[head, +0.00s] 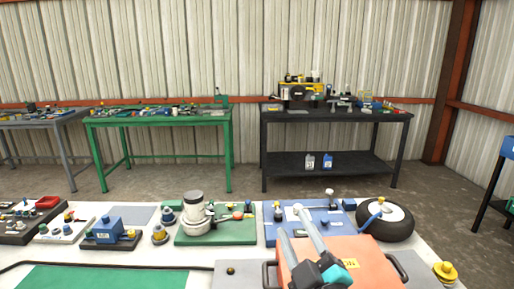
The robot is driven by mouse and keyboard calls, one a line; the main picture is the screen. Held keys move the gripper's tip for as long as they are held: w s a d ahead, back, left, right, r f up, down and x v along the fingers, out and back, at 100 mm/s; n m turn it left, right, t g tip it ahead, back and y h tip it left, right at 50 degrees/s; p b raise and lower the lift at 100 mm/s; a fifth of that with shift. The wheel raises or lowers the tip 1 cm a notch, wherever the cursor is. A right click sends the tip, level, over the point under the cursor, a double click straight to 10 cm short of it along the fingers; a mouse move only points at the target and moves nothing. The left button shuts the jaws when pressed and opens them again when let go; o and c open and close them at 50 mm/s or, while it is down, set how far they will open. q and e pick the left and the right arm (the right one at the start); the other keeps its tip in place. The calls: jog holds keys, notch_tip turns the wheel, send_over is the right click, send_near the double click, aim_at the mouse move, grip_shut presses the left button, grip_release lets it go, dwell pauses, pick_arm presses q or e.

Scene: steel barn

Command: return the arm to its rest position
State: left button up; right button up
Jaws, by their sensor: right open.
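My right gripper (291,223) comes in from the bottom right of the head view. Its two long grey fingers are apart, with nothing seen between them. It shows in front of an orange case (352,250) with dark side handles, and hides part of it. The fingertips overlap the near edge of a blue board (336,231) carrying small parts. I cannot tell how high the gripper is above them. My left gripper is not in view.
A green bench (160,119) and a black bench (337,116) stand behind, across open floor.

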jog(key=s+d+f+m+g+h, duration=0.3)
jog(key=d+f+m+g, duration=0.2)
jog(key=f, duration=0.6)
jog(key=s+d+f+m+g, duration=0.2)
jog(key=s+f+g, duration=0.3)
jog(key=s+f, duration=0.4)
jog(key=s+d+f+m+g, duration=0.25)
jog(key=s+f+g, duration=0.3)
jog(key=s, duration=0.65)
notch_tip(320, 180, down, 23)
jog(key=s+g, duration=0.1)
jog(key=s, duration=0.1)
jog(key=s+d+f+g+h, duration=0.1)
jog(key=s+d+f, duration=0.1)
jog(key=s+f, duration=1.1)
jog(key=shift+s+d+f, duration=0.25)
jog(key=shift+s+f, duration=0.05)
jog(key=shift+s, duration=0.65)
jog(key=shift+g, duration=0.25)
